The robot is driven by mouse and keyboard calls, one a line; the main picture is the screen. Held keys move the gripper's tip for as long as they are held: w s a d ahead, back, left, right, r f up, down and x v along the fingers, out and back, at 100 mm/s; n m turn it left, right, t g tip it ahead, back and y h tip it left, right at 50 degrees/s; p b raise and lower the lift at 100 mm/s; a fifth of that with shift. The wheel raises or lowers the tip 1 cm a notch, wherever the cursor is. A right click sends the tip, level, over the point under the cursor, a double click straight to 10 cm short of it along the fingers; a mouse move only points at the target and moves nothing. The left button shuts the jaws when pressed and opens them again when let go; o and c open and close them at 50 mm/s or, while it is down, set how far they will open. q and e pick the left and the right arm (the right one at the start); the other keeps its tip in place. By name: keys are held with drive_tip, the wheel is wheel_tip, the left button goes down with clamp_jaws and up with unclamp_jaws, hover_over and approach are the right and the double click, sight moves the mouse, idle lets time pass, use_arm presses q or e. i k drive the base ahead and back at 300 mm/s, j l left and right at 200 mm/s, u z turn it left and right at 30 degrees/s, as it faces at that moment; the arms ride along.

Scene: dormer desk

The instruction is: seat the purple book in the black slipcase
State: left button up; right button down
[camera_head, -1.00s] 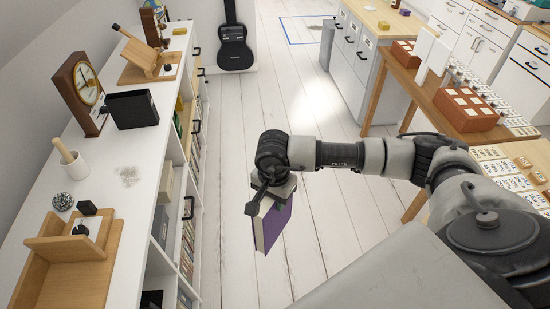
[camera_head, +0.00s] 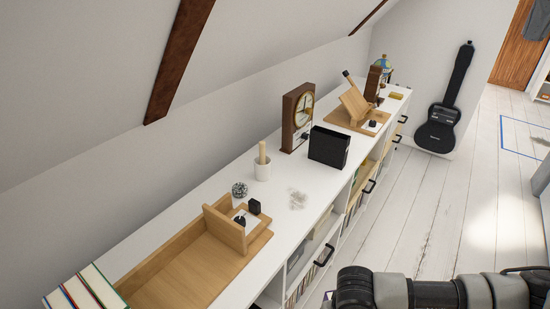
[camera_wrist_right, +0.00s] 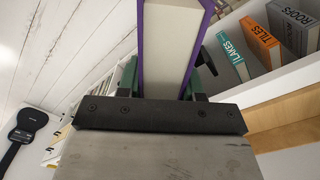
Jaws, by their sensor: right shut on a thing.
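The black slipcase (camera_head: 328,147) stands on the white shelf top, just right of the wooden clock in the head view. The purple book (camera_wrist_right: 176,40) shows in the right wrist view, its pale page block between purple covers. My right gripper (camera_wrist_right: 164,85) is shut on the book, with a finger on each side of it. In the head view only part of my right arm shows at the bottom edge; the gripper and book are out of that frame. My left gripper is not in view.
A wooden clock (camera_head: 297,118), a mortar with pestle (camera_head: 262,168), a patterned ball (camera_head: 240,189) and a wooden tray (camera_head: 180,268) stand on the shelf top (camera_head: 292,222). Books fill shelves below. A guitar case (camera_head: 440,128) leans on the far wall. A sloped ceiling hangs over the shelf's back.

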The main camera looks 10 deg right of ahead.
sight(327, 160)
drive_tip(key=i+l+u, duration=0.15)
drive_tip(key=l+u, duration=0.3)
drive_tip(key=l, duration=0.2)
drive_tip(key=l+u, duration=0.45)
drive_tip(key=l, duration=0.25)
drive_tip(key=l+u, duration=0.45)
drive_tip(key=l, duration=0.25)
